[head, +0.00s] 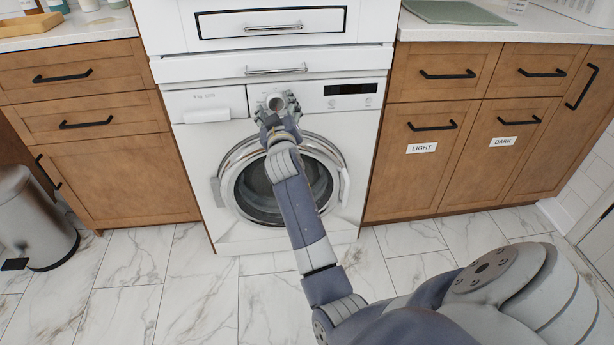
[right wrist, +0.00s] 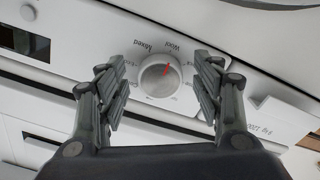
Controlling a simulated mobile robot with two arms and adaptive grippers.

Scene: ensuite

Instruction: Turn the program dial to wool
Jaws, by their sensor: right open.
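The white washing machine (head: 210,140) stands in the middle of the head view. Its round program dial (head: 276,102) is on the top panel, and my right gripper (head: 277,108) is in front of it. In the right wrist view the dial (right wrist: 158,78) lies between the two fingers of the right gripper (right wrist: 157,72), which is open with a gap on both sides. The dial's red mark points up and right, near the upside-down "Wool" label (right wrist: 173,47) and a little to its right. "Mixed" is left of "Wool". Other labels are partly hidden by the fingers. My left gripper is not in view.
The detergent drawer (head: 208,104) is left of the dial and the dark display (head: 350,89) is right of it. The round door (head: 225,185) below is closed. A drawer with a bar handle (head: 276,70) is above. Wooden cabinets flank the machine.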

